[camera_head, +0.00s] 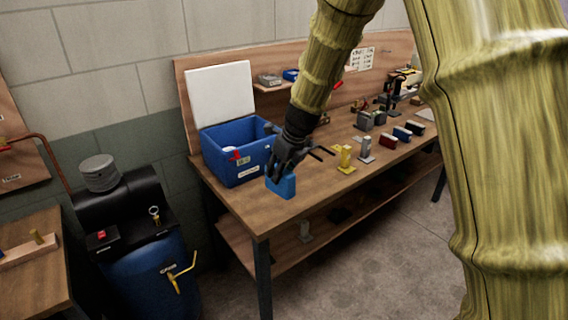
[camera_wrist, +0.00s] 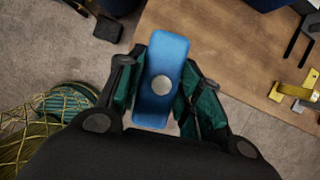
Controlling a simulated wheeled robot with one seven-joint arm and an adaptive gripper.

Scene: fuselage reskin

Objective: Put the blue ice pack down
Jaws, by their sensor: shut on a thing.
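The blue ice pack (camera_head: 281,188) is a small blue block in my gripper (camera_head: 287,163). In the wrist view the ice pack (camera_wrist: 168,55) has a pale round spot on its face and sits between the two dark green finger pads of my gripper (camera_wrist: 160,82), shut on it. In the head view it appears at the front part of the wooden bench (camera_head: 255,208), right of the blue cooler box. In the wrist view bench top and floor both show around it, so it appears near the bench edge. Whether its underside touches the bench is unclear.
The open blue cooler box (camera_head: 232,178) stands at the bench's left end, its white lid (camera_head: 220,92) upright behind. A yellow bracket (camera_head: 345,158), a grey bracket (camera_head: 366,147) and several small blocks stand to the right. Bare wood shows around the pack.

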